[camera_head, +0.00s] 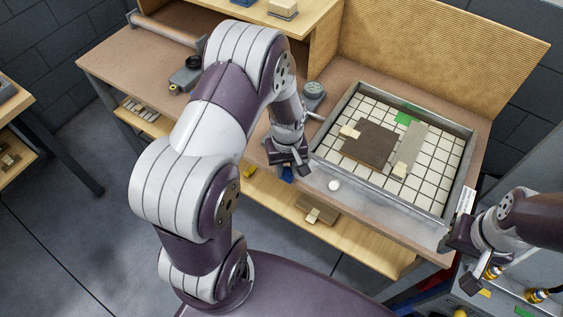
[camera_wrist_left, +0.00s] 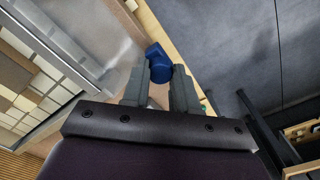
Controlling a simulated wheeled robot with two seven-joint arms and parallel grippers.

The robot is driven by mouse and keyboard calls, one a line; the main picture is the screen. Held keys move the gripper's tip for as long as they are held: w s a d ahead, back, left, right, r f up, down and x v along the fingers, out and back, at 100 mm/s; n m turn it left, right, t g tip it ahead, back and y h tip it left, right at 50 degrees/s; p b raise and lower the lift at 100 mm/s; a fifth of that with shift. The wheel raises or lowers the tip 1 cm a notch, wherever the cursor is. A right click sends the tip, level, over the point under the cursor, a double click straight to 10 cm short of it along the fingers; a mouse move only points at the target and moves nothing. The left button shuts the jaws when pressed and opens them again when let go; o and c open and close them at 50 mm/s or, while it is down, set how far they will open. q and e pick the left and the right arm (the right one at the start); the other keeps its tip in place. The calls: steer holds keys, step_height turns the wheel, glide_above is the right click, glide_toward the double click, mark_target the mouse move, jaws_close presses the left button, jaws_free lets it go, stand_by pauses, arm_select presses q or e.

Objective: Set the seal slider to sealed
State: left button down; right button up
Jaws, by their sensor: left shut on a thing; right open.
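A blue knob (camera_wrist_left: 158,62), seemingly the handle of the seal slider, sits at the front edge of the bench in the left wrist view. A bit of it shows in the head view (camera_head: 287,174) below my left gripper (camera_head: 290,166). My left gripper is shut on this knob, with its two fingers (camera_wrist_left: 160,88) on either side of it. The slider's track and any markings are hidden by the gripper. My right gripper (camera_head: 452,243) is open and empty, beside the right front corner of the framed bed.
The metal-framed gridded bed (camera_head: 459,200) holds a dark brown panel (camera_head: 369,143), a grey strip (camera_head: 415,141) and small pale blocks. A white round knob (camera_head: 334,185) is on its front. A gauge-like part (camera_head: 314,89) stands behind my left wrist. A wooden shelf (camera_head: 262,205) runs below.

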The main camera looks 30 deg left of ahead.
arm_select(q)
steer(key=d, duration=0.8)
steer(key=shift+s+d+r+p, duration=0.1)
steer(key=shift+s+d+p, duration=0.15)
steer(key=shift+s+p, duration=0.05)
steer(key=c, duration=0.9)
jaws_free()
steer(key=shift+a, duration=0.1)
steer(key=shift+o, duration=0.2)
